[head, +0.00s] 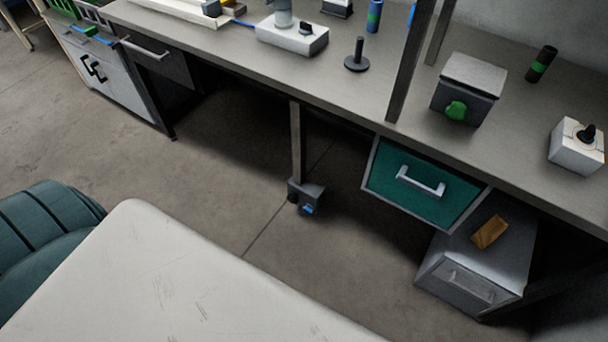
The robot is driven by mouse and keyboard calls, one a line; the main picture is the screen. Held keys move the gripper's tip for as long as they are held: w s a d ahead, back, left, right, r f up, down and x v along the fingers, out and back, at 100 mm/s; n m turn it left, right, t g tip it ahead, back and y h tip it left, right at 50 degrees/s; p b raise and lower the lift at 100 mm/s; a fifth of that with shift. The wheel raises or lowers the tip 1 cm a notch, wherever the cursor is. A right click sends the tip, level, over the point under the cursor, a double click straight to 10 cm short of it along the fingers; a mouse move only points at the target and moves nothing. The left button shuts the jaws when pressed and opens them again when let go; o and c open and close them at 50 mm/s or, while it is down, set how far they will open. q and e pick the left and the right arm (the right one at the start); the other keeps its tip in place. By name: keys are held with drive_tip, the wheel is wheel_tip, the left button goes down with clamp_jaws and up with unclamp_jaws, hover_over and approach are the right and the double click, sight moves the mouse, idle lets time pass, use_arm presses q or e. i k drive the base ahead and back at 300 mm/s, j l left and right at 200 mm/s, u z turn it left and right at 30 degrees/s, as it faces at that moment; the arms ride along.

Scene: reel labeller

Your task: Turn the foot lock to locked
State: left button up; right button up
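The foot lock (306,195) is a small dark grey block with a blue part, low near the floor at the foot of a bench leg (296,142). The blue part (308,210) faces the front. It is too small to tell which position the lock is in. Neither of my grippers shows in the head view.
A grey bench (240,65) runs across above the lock, carrying a grey box with a green knob (456,110) and a white switch box (577,147). A teal drawer (420,186) and a grey cabinet (470,285) stand right of the lock. Floor left of the lock is clear.

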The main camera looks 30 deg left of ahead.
sight(309, 208)
drive_tip(key=u, duration=0.85)
drive_tip(key=k, duration=0.05)
